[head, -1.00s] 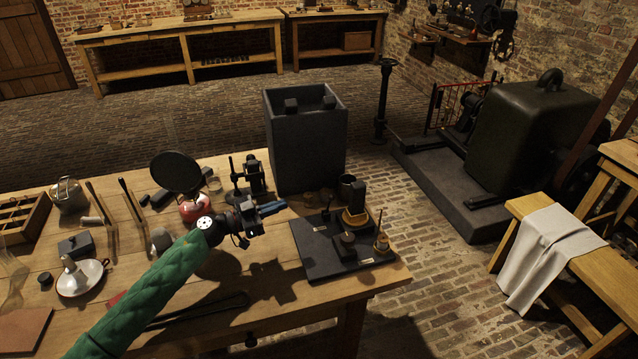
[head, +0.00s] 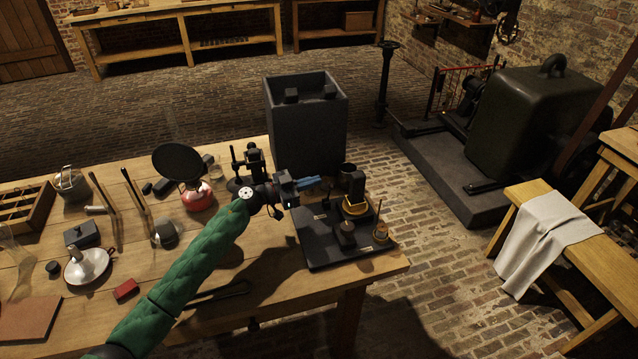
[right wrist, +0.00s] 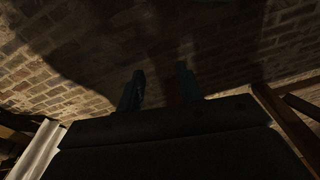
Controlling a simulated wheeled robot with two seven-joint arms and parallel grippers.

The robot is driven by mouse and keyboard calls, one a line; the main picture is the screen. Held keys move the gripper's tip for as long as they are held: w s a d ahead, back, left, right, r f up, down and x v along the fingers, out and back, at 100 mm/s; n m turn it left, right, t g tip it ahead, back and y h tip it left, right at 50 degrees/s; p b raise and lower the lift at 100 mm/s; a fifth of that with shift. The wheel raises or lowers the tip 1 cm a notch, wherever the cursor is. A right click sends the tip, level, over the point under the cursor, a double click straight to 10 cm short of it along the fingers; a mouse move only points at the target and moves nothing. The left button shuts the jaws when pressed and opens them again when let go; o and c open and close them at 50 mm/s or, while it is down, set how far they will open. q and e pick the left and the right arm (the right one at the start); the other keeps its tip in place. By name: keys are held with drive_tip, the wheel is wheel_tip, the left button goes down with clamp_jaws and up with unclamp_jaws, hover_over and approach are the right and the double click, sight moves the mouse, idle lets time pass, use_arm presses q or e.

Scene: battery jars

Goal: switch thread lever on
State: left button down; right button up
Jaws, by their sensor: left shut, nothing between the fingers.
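A dark board (head: 322,254) with several small devices lies at the right end of the wooden table. A dark block on a brass-coloured base (head: 357,209) stands at its back, a dark knob-like piece (head: 345,232) in its middle, and a thin upright rod on a round base (head: 380,234) at its right. I cannot tell which part is the thread lever. My left gripper (head: 313,183) is shut and empty, with its blue fingers above the board's back left part, pointing right. My right gripper (right wrist: 161,88) shows only in the right wrist view, fingers apart with nothing between them.
A tall dark box (head: 306,130) stands behind the board. A small stand (head: 247,165) and a red burner-like item (head: 196,195) are left of my left gripper. Several tools crowd the table's left. A bench with a white cloth (head: 540,240) stands at the right.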

use_arm(q)
drive_tip(key=shift+w+d+f+p, duration=0.2)
drive_tip(key=shift+w+d+f, duration=0.1)
drive_tip(key=shift+d+f, duration=0.35)
drive_tip(key=shift+w+d+f+p, duration=0.15)
drive_tip(key=shift+w+d+f, duration=0.25)
drive_tip(key=shift+f, duration=0.3)
use_arm(e)
drive_tip(key=shift+s+d+f, duration=0.1)
drive_tip(key=shift+d+f, duration=0.05)
drive_tip(key=shift+f, duration=0.5)
drive_tip(key=shift+s+d+f, duration=0.1)
drive_tip(key=shift+f, duration=0.55)
use_arm(q)
drive_tip(key=shift+s, duration=0.1)
use_arm(e)
drive_tip(key=shift+w+r, duration=0.15)
